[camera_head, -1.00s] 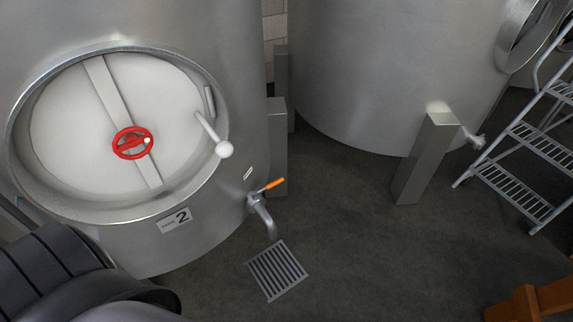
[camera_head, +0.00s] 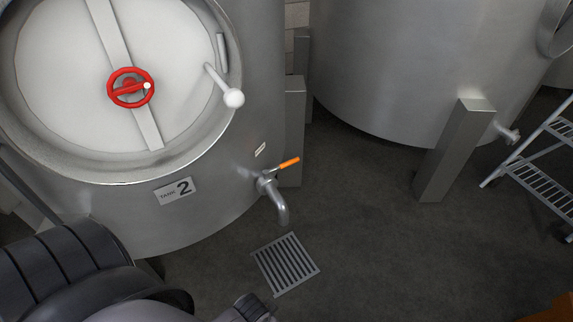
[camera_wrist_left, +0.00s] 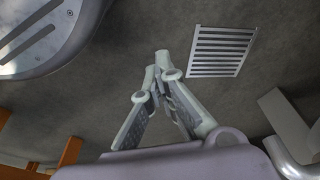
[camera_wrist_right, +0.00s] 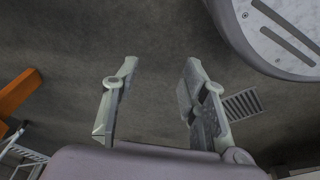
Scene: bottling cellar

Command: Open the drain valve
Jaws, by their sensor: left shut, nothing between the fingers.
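The drain valve (camera_head: 266,183) sits low on the front of tank 2 in the head view. Its orange lever (camera_head: 289,163) points up and to the right, and its bent spout (camera_head: 283,210) hangs down above the floor grate. A metal pipe bend (camera_wrist_left: 288,158) shows at the lower right of the left wrist view. My left gripper (camera_wrist_left: 163,70) is shut and empty, its fingertips together over the floor. A dark arm part at the head view's bottom edge is apart from the lever. My right gripper (camera_wrist_right: 160,77) is open and empty, in its wrist view only.
The floor grate (camera_head: 285,264) lies below the spout and shows in both wrist views. Tank 2's hatch has a red handwheel (camera_head: 131,87) and a white-knobbed lever (camera_head: 232,98). A metal leg (camera_head: 455,150) and ladder steps (camera_head: 545,165) stand right. The middle floor is clear.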

